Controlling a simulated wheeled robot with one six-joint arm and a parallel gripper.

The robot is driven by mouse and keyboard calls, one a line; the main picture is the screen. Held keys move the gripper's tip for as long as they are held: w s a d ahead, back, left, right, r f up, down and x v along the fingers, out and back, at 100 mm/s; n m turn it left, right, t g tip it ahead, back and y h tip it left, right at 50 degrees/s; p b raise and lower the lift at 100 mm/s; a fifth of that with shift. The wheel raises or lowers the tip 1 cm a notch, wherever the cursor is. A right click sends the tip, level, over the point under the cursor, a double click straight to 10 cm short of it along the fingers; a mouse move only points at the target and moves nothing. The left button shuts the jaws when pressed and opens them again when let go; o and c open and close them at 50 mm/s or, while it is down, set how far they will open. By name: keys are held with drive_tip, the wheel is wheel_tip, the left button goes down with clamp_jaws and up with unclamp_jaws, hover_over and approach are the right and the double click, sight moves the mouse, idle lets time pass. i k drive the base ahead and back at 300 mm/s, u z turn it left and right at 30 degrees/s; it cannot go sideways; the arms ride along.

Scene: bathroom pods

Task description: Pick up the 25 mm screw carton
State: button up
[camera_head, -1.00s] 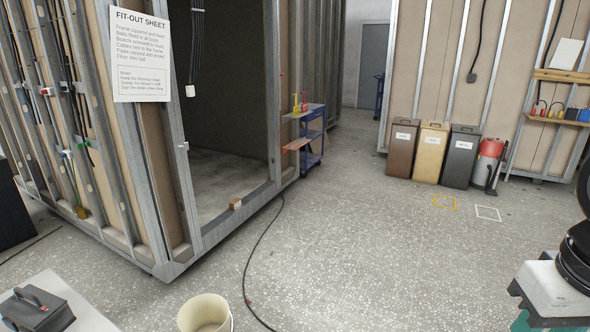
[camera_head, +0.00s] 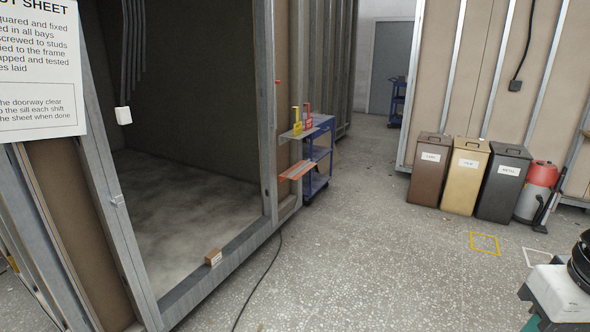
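A small brown carton with a pale label (camera_head: 213,257) sits on the metal sill of the pod doorway, left of centre in the head view. It is the only small carton I can make out. Its print is too small to read, so I cannot tell whether it is the 25 mm screw carton. My gripper is not in view; only part of my own body shows at the lower right.
The pod's doorway (camera_head: 190,150) stands open at the left. A black cable (camera_head: 258,282) lies on the floor beside the sill. A blue trolley (camera_head: 318,160) stands past the doorway. Several bins (camera_head: 465,177) line the right wall. The middle floor is clear.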

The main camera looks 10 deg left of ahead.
sight(215, 256)
drive_tip(key=i, duration=2.55)
drive_tip(key=u, duration=2.05)
drive_tip(key=i, duration=1.2)
drive_tip(key=z, duration=1.5)
